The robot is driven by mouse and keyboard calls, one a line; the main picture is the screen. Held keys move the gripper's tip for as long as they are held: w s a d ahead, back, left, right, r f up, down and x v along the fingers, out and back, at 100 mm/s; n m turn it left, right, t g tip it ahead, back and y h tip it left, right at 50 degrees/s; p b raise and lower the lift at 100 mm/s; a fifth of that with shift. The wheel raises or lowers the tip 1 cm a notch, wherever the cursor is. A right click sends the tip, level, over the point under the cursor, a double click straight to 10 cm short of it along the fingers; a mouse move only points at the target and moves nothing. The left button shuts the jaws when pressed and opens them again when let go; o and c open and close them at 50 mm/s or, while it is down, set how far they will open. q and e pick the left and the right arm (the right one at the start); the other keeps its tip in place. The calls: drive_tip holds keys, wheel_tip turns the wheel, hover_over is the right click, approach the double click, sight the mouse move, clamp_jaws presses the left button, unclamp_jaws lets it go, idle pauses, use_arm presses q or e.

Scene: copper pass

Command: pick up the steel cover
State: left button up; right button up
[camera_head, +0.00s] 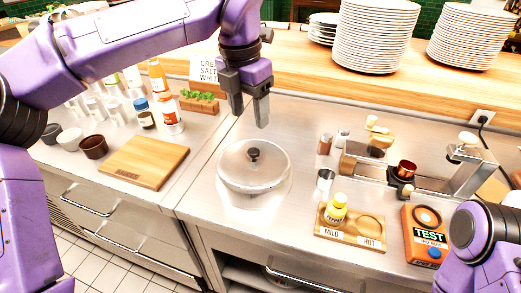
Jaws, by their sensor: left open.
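The steel cover (240,170) is a round, shiny lid with a small black knob (254,154) on top. It sits on the steel counter in the middle of the camera_head view; what is under it is hidden. My left gripper (250,110) is open and empty, pointing down above the counter, just behind and above the cover and apart from it. My right arm shows at the lower right corner, but its gripper is out of view.
A cutting board (144,163), bowls and bottles stand on the left. Plate stacks (375,37) stand on the back shelf. Counter around the cover is clear.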

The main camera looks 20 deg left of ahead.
sight(253, 151)
use_arm(q)
drive_tip(key=f, duration=0.9)
drive_tip(key=shift+d+f, duration=0.25)
drive_tip(key=shift+f, duration=0.15)
clamp_jaws()
